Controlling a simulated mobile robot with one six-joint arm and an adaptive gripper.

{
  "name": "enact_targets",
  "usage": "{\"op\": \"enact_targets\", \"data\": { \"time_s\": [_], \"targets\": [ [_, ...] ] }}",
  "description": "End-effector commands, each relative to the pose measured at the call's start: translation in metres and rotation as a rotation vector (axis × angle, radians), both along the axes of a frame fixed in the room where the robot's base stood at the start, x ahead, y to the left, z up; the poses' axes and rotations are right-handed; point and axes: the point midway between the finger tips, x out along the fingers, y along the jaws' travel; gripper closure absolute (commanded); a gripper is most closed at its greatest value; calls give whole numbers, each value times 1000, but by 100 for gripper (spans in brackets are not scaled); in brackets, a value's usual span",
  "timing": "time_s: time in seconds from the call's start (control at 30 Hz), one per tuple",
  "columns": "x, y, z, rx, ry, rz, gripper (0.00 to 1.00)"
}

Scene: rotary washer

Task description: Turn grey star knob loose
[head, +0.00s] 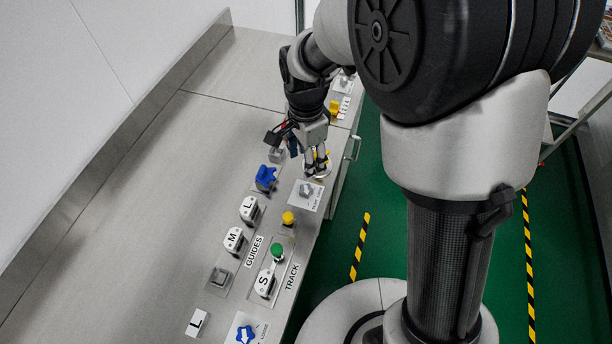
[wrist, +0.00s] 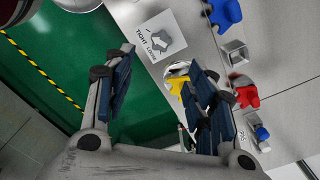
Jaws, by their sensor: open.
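The grey star knob (head: 306,189) sits on a white plate at the worktop's right edge in the head view. In the wrist view the grey star knob (wrist: 161,38) shows near the top, and its plate (wrist: 148,52) reads TIGHT and LOOSE. My gripper (head: 317,168) is open and just beyond the knob in the head view, apart from it. In the wrist view my gripper (wrist: 165,82) has its two fingers spread, with the knob above the gap, not between them. A yellow part (wrist: 177,84) on a round base shows in the gap.
A blue knob (head: 265,178) and a yellow button (head: 288,218) stand close to the plate. A red knob (wrist: 244,93) and a grey square block (wrist: 234,53) lie to the right in the wrist view. Lettered blocks and a green button (head: 277,250) are nearer. The worktop's left side is clear.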

Motion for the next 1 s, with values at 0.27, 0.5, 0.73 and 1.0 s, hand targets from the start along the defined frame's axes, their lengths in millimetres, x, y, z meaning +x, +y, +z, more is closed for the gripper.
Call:
{"op": "enact_targets", "data": {
  "time_s": [0.27,0.5,0.73,1.0],
  "targets": [
    [-1,-1,-67,-1,3,1,49],
    [-1,-1,-111,-1,2,1,49],
    [0,0,-131,0,0,1,49],
    [0,0,-132,0,-1,1,49]
  ]
}}
